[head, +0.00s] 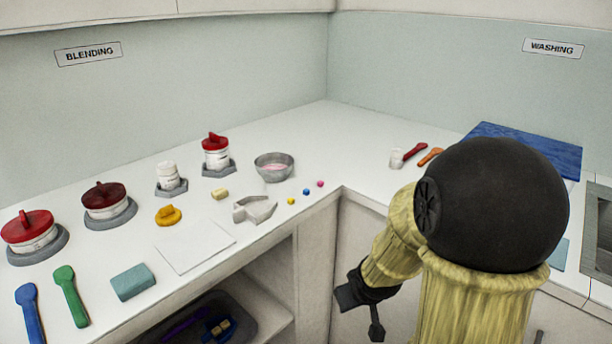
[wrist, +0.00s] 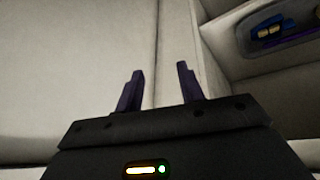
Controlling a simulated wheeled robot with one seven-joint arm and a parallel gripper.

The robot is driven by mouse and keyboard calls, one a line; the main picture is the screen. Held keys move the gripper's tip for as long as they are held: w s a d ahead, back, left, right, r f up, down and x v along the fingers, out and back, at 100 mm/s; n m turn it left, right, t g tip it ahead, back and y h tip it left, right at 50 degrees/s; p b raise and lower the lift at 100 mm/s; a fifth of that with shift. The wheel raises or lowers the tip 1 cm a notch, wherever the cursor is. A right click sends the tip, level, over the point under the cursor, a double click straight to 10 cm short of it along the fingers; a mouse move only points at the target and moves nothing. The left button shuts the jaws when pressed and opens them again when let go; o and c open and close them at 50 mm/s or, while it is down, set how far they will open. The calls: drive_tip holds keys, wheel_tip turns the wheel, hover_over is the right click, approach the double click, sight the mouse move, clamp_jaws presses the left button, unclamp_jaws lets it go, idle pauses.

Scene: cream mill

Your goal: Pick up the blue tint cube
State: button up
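The blue tint cube (head: 306,192) is a tiny blue block on the white counter near its front edge. It lies between a yellow cube (head: 291,201) and a pink cube (head: 320,184). My gripper (head: 361,312) hangs in front of the cabinets, below the counter top, to the right of and lower than the cubes. In the wrist view my gripper (wrist: 159,88) has its two dark fingers apart with nothing between them. The blue cube does not show in the wrist view.
A metal bowl (head: 274,167) and a pale grey angular holder (head: 254,209) stand near the cubes. Red-lidded jars (head: 215,152) stand behind. A dark tray (head: 203,324) sits on the shelf below; it also shows in the wrist view (wrist: 247,43). The counter edge lies between gripper and cubes.

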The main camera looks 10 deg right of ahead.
drive_tip(key=w+d+r+n+t+y+p, duration=0.3)
drive_tip(key=w+d+r+t+p, duration=0.1)
drive_tip(key=w+r+p, duration=0.4)
wheel_tip(320, 180, up, 10)
drive_tip(key=s+n+t+y+p, duration=0.1)
drive_tip(key=n+t+y+p, duration=0.1)
drive_tip(key=y+p, duration=0.4)
drive_tip(key=t+p, duration=0.1)
drive_tip(key=p, duration=0.2)
drive_tip(key=shift+r+y, duration=0.25)
drive_tip(key=shift+y, duration=0.15)
drive_tip(key=p, duration=0.2)
approach(306, 192)
drive_tip(key=r+x, duration=0.1)
drive_tip(key=x, duration=0.2)
drive_tip(key=shift+d+f+b, duration=0.15)
drive_tip(key=shift+f+b, duration=0.15)
drive_tip(key=shift+f, duration=0.35)
drive_tip(key=shift+w, duration=0.1)
